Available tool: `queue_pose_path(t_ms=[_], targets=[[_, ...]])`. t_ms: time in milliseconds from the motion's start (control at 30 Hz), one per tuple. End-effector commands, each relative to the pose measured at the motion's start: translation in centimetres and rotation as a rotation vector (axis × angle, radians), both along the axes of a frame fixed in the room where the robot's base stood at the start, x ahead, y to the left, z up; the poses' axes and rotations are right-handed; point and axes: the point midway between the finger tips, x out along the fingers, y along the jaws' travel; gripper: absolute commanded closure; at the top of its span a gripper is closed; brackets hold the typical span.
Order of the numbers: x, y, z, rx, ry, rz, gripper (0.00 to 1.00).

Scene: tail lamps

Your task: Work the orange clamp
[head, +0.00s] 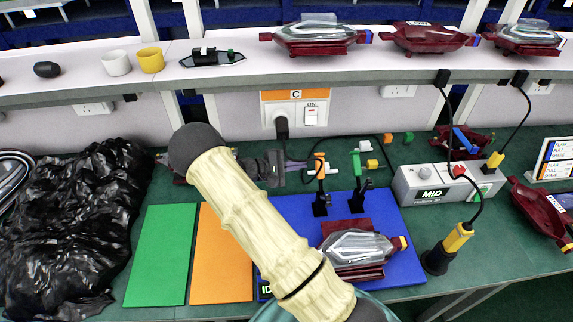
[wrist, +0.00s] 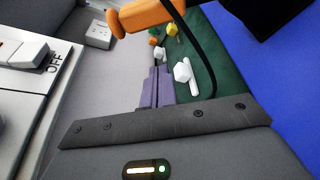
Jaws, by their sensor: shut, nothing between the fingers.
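The orange clamp (head: 319,168) has an orange handle on a black stand and stands upright on the blue board (head: 404,230). In the wrist view its orange handle (wrist: 146,15) crosses the top of the picture, beyond my fingertips. My gripper (head: 303,166) is just left of the clamp, its purple fingers pointing toward it. In the wrist view my gripper (wrist: 157,72) has its fingers together with nothing between them. I cannot tell whether the fingertips touch the clamp. A green clamp (head: 357,168) stands just right of the orange one.
A dark red tail lamp (head: 355,250) lies on the blue board in front of the clamps. A grey MID box (head: 410,188) stands to the right. Small coloured pieces (head: 388,138) lie behind. A black cable (wrist: 184,40) passes near the orange handle. Black bags (head: 80,215) fill the left.

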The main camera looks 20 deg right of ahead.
Motion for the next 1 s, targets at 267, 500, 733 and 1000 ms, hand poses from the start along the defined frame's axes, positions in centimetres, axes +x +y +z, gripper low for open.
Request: queue_pose_path(t_ms=[267, 500, 733, 1000], targets=[[-1.2, -2.9, 0.6, 0.002, 0.002, 0.001, 1.00], [-3.0, -2.4, 1.8, 0.001, 0.000, 0.000, 1.00], [-3.1, -2.3, 1.8, 0.001, 0.000, 0.001, 1.00], [-3.1, -2.4, 1.8, 0.000, -0.001, 0.000, 1.00]])
